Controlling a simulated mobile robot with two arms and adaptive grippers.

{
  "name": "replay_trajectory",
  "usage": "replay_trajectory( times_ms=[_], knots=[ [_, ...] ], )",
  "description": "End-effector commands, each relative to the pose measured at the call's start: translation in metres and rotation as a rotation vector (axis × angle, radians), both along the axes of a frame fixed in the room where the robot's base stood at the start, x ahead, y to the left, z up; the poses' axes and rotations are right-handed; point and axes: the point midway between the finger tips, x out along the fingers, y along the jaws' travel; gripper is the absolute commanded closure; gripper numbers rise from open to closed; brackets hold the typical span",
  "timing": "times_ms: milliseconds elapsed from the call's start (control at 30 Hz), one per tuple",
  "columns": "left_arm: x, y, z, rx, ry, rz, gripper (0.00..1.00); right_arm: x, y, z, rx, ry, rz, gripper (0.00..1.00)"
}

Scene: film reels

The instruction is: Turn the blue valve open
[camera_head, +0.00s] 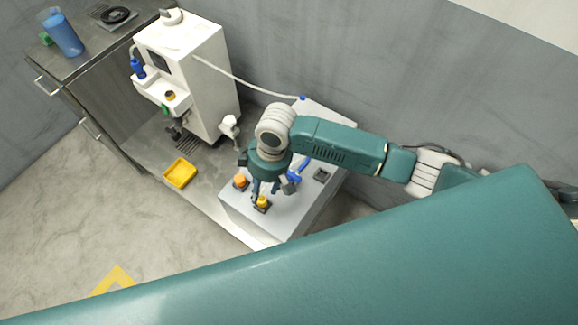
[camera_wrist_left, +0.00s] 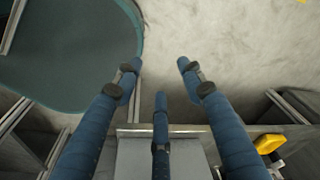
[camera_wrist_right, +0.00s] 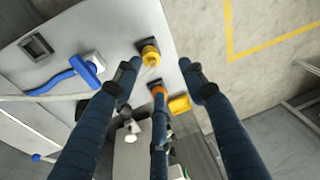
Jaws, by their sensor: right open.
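The blue valve (camera_wrist_right: 84,70) is on the top of a light grey box (camera_head: 312,208), left of my right gripper's fingers in the right wrist view. Its blue handle (camera_head: 298,171) shows partly behind my right gripper in the head view. My right gripper (camera_head: 270,190) hangs over the box, pointing down. Its fingers (camera_wrist_right: 158,76) are apart and empty, near a yellow knob (camera_wrist_right: 150,55) and an orange knob (camera_wrist_right: 158,90), with the valve off to one side. My left gripper (camera_wrist_left: 160,76) is open and empty, and shows only in the left wrist view.
A white machine (camera_head: 206,85) with a hose stands left of the box. A yellow tray (camera_head: 180,173) lies on the metal surface below it. My own teal body covers the lower right of the head view.

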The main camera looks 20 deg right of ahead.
Motion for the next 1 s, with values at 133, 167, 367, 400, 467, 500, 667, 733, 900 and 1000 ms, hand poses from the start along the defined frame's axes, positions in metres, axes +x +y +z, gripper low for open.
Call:
replay_trajectory(
  times_ms=[133,167,367,400,467,500,667,733,900,1000],
  knots=[
    [-0.052,0.01,-0.036,0.006,0.034,-0.007,0.6,0.048,-0.054,0.005,-0.115,0.016,-0.055,0.58],
    [-0.06,0.011,-0.041,0.007,0.037,-0.008,0.6,0.055,-0.063,0.007,-0.131,0.019,-0.068,0.58],
    [-0.092,0.018,-0.055,0.009,0.049,-0.012,0.6,0.081,-0.101,0.016,-0.189,0.031,-0.131,0.58],
    [-0.094,0.018,-0.055,0.009,0.05,-0.012,0.6,0.083,-0.103,0.015,-0.193,0.032,-0.136,0.58],
    [-0.095,0.019,-0.055,0.009,0.05,-0.012,0.6,0.083,-0.104,0.013,-0.195,0.033,-0.139,0.58],
    [-0.095,0.019,-0.055,0.009,0.05,-0.012,0.6,0.083,-0.104,0.009,-0.195,0.035,-0.139,0.58],
    [-0.095,0.019,-0.052,0.009,0.051,-0.012,0.6,0.082,-0.104,-0.016,-0.196,0.034,-0.139,0.58],
    [-0.095,0.019,-0.051,0.009,0.051,-0.012,0.6,0.082,-0.103,-0.03,-0.195,0.035,-0.138,0.58],
    [-0.095,0.019,-0.051,0.009,0.051,-0.012,0.6,0.083,-0.103,-0.062,-0.195,0.033,-0.138,0.58],
    [-0.095,0.019,-0.051,0.009,0.051,-0.012,0.6,0.083,-0.103,-0.076,-0.194,0.033,-0.138,0.58]
  ],
)
